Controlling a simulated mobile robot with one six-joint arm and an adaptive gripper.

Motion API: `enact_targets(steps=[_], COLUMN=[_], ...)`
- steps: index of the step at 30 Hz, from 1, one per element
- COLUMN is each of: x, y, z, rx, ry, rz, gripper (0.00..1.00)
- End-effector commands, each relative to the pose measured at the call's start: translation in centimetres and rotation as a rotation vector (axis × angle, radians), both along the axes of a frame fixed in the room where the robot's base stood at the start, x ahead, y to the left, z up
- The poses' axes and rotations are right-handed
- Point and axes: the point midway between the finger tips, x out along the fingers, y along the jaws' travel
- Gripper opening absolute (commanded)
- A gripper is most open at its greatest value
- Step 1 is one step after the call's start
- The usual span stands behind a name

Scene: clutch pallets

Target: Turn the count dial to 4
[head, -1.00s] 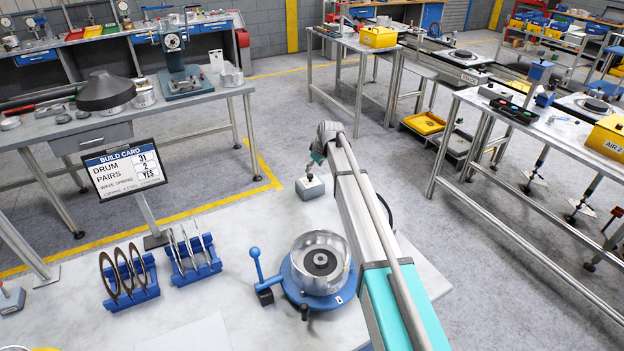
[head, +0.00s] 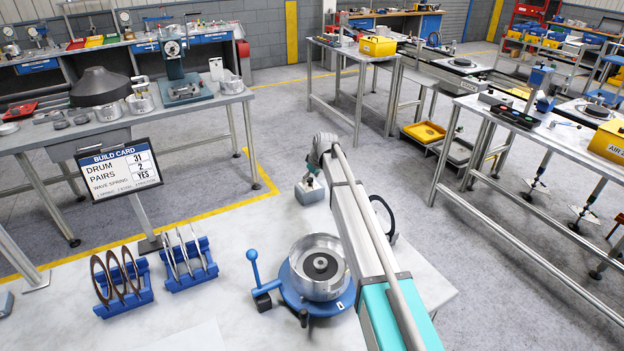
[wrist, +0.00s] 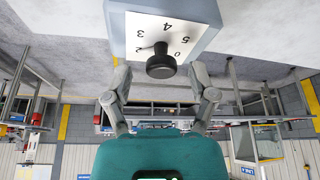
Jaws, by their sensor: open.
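The count dial is a black round knob (wrist: 161,64) on a white plate (wrist: 196,32) printed with numbers, on a grey box. In the wrist view, 0, 2, 3, 4 and 5 show around it; I cannot tell where the knob points. In the head view, the box (head: 309,195) stands at the far edge of the pale bench. My gripper (wrist: 160,84) is open, with one finger on each side below the knob in the picture, apart from it. In the head view, my gripper (head: 311,182) is small, close to the box; contact cannot be told.
The bench also bears a metal drum (head: 319,267) on a blue base with a lever (head: 253,268), and two blue racks (head: 190,268) of rings and plates. The build card (head: 119,169) stands at left, reading drum 31, pairs 2, wave spring yes.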

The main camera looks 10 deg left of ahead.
Motion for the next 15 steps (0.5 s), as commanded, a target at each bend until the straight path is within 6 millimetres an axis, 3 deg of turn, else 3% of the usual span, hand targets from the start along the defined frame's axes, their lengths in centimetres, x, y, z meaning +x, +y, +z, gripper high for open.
enact_targets(steps=[3,12,15], x=[-0.01,0.00,0.01], y=[0.02,0.01,0.00], z=[0.01,0.00,0.00], rx=[0.000,0.000,0.000], ry=[0.000,0.000,0.000], rz=[0.000,0.000,0.000], gripper=[0.70,0.14,0.00])
